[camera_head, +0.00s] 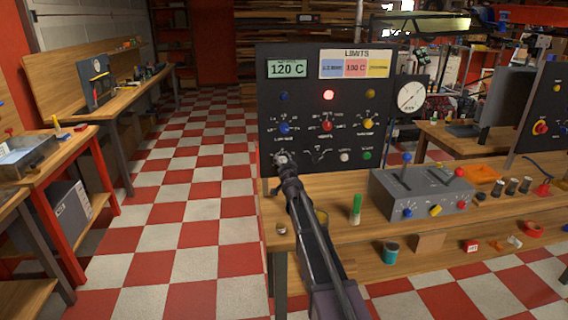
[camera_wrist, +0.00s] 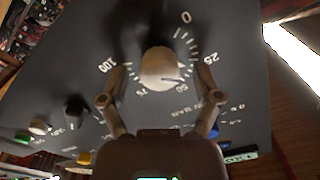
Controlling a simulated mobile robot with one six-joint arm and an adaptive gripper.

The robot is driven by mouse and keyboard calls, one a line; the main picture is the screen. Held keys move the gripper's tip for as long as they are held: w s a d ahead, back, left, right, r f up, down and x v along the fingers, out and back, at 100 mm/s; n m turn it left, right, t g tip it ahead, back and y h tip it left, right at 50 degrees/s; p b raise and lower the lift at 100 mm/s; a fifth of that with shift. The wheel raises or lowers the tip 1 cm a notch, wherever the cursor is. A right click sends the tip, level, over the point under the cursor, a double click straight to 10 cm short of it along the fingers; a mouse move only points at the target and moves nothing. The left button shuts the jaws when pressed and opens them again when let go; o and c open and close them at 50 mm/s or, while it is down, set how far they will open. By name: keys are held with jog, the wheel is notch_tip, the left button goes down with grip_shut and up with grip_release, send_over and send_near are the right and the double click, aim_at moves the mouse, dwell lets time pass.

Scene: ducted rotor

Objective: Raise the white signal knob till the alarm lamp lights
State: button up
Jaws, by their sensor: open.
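The white signal knob (camera_wrist: 160,66) sits on the dark control panel (camera_head: 300,75), inside a dial scale marked 0, 25, 75 and 100. A small line shows on the knob's lower right. My gripper (camera_wrist: 160,80) is open, with one finger on each side of the knob and a gap to it on both sides. The red lamp (camera_head: 329,95) glows; the blue lamp (camera_head: 284,96) and yellow lamp (camera_head: 370,94) look dark. The display (camera_head: 287,69) reads 120 C.
Blue, red and yellow knobs sit above, with white and green buttons (camera_head: 367,155) to the right. A limits plate (camera_head: 354,64) shows 100 C on red. A grey switch box (camera_head: 420,192) and green-topped marker (camera_head: 356,208) stand on the bench. The checkered floor is clear at left.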

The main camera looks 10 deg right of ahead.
jog(key=shift+s, duration=0.15)
jog(key=s, duration=1.1)
jog(key=shift+s, duration=0.4)
jog(key=s+a+f+n+g+y+p, duration=0.2)
jog(key=s+a+f+n+g+p, duration=0.1)
jog(key=s+g, duration=0.3)
jog(key=s+a+f+n+g+y+p, duration=0.2)
jog(key=s+a+n+g+p, duration=0.15)
jog(key=s, duration=0.45)
jog(key=s+d+f+g+h+p, duration=0.1)
jog(key=s+d+g+h+p, duration=0.1)
jog(key=s, duration=0.7)
jog(key=s+d+g+h+p, duration=0.2)
jog(key=s+g, duration=0.4)
jog(key=s, duration=0.4)
jog(key=d+p, duration=0.1)
jog(key=d, duration=0.1)
jog(key=shift+d+f, duration=0.3)
jog(key=shift+f, duration=0.05)
